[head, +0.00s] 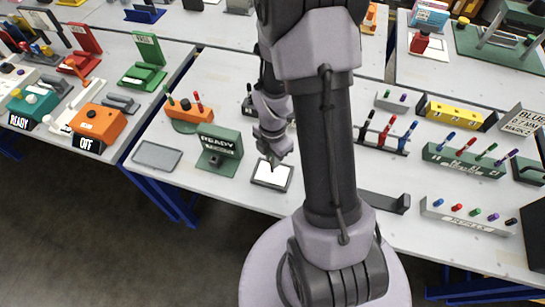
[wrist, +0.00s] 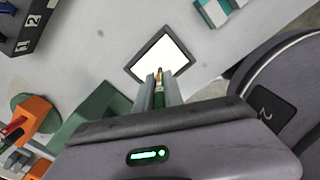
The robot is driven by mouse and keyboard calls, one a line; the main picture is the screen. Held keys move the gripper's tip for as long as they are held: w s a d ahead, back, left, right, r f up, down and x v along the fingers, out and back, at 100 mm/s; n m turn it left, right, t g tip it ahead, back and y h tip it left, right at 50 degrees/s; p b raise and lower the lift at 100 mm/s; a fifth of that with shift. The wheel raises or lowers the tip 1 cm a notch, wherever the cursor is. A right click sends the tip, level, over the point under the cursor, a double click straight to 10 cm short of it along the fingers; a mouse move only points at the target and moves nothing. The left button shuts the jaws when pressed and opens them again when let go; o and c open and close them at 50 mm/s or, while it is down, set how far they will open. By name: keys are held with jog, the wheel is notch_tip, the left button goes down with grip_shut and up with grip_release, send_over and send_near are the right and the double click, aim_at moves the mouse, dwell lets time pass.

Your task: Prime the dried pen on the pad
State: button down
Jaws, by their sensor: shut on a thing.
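My gripper (head: 271,157) is shut on a pen. In the wrist view the gripper (wrist: 159,92) shows the pen (wrist: 158,88) between its two fingers, with a brownish pointed tip and some green on the body. The pad (head: 271,175) is a white square in a dark frame, lying flat near the table's front edge. The pad also shows in the wrist view (wrist: 163,50), just beyond the pen tip. In the head view the gripper points down over the pad's back edge. I cannot tell whether the tip touches the pad.
Racks of coloured pens (head: 466,160) fill the right side. Bare table lies around the pad.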

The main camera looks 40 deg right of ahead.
jog(key=shift+f+b, duration=0.4)
jog(key=shift+f, duration=0.15)
jog(key=shift+r+p, duration=0.9)
jog(key=shift+r, duration=0.1)
jog(key=shift+s+d+f, duration=0.1)
jog(key=shift+s+d, duration=0.55)
jog(key=shift+s, duration=0.2)
jog(key=shift+f+b, duration=0.8)
jog(key=shift+f, duration=0.1)
jog(key=shift+r, duration=0.1)
notch_tip(320, 180, up, 8)
jog(key=p, duration=0.6)
jog(key=shift+f+p, duration=0.2)
jog(key=shift+p, duration=0.15)
